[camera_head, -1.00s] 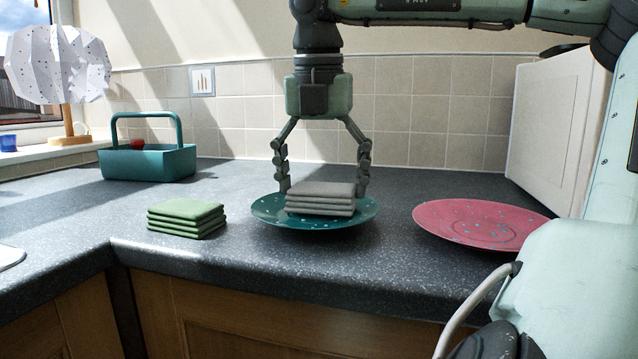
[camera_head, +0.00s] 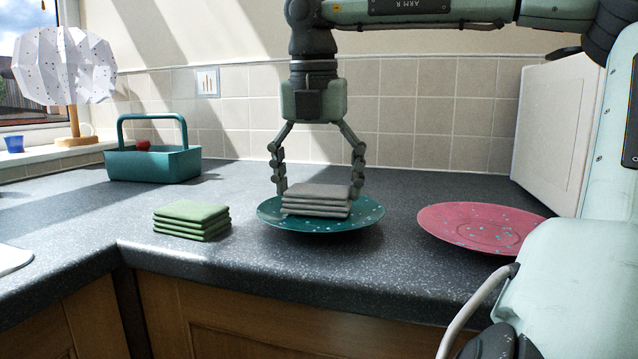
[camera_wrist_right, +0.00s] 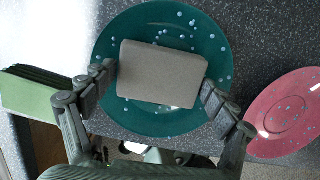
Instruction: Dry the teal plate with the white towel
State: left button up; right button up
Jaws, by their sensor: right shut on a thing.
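The teal plate (camera_head: 366,214), speckled with pale dots, lies on the dark counter; it also shows in the right wrist view (camera_wrist_right: 216,50). In the right wrist view the towel (camera_wrist_right: 160,74) is a flat block between the fingers. My right gripper (camera_head: 317,190) points down and is shut on the towel, one finger at each side; its fingers also show in the right wrist view (camera_wrist_right: 158,85). My left gripper is not in view.
A folded green towel stack (camera_head: 191,220) lies left of the plate. A pink speckled plate (camera_head: 480,228) lies to the right. A teal basket (camera_head: 152,165) with a red item stands at the back left. A white box-like appliance (camera_head: 555,135) stands at the back right. The counter front edge is close.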

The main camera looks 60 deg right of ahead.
jog(key=shift+r+p, duration=2.35)
jog(key=shift+r, duration=0.6)
jog(key=shift+r, duration=0.1)
jog(key=shift+r+p, duration=1.2)
jog(key=shift+r, duration=0.25)
jog(key=shift+f, duration=0.2)
jog(key=f+b, duration=0.4)
jog(key=f, duration=0.1)
jog(key=f+b, duration=0.2)
jog(key=shift+d+f, duration=0.15)
jog(key=shift+d, duration=0.2)
jog(key=shift+f+b, duration=0.65)
jog(key=shift+f, duration=0.05)
jog(key=shift+a, duration=0.15)
